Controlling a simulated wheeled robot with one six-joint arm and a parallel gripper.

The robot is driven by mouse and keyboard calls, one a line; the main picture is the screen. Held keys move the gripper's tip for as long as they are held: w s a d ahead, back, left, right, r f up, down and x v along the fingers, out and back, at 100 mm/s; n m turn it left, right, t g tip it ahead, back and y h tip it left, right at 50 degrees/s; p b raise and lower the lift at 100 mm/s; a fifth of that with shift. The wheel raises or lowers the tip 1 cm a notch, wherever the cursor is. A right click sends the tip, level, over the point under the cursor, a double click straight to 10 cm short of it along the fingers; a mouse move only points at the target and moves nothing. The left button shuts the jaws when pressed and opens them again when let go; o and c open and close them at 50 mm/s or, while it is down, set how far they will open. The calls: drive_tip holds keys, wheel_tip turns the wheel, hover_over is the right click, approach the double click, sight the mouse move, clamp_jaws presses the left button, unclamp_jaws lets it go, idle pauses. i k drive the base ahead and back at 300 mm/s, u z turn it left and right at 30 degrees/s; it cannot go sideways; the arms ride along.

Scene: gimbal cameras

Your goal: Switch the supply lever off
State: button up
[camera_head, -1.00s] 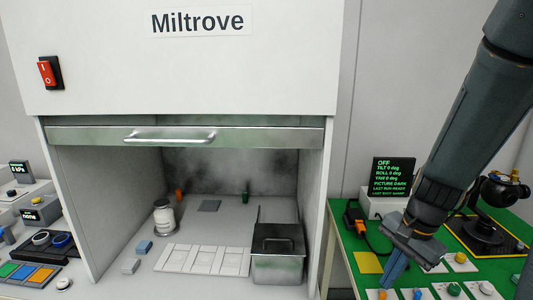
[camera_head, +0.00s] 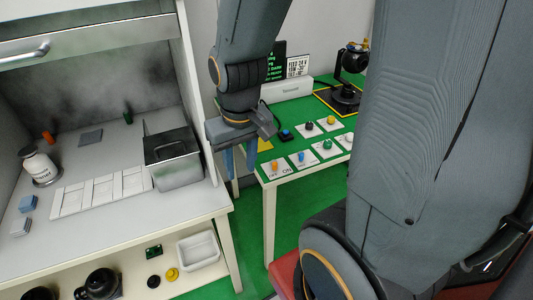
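My gripper (camera_head: 241,162) hangs with its blue-grey fingers pointing down and apart, with nothing seen between them. It appears left of the near left corner of the green-topped table (camera_head: 305,165). On that corner a white plate (camera_head: 286,171) marked OFF and ON carries a small orange lever (camera_head: 276,166). A plate beside it carries a blue lever (camera_head: 301,157). No readable label tells which one is the supply lever. The gripper and the orange lever are apart in the picture.
More knob plates, a black display (camera_head: 276,65) and a black gimbal device (camera_head: 349,75) stand on the table. Left is a fume hood bench with a metal bin (camera_head: 173,158). A floor gap separates the two. My arm hides the right side.

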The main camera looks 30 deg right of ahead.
sight(274, 162)
drive_tip(key=u, duration=0.45)
drive_tip(key=k, duration=1.15)
drive_tip(key=z, duration=0.65)
drive_tip(key=i, duration=0.4)
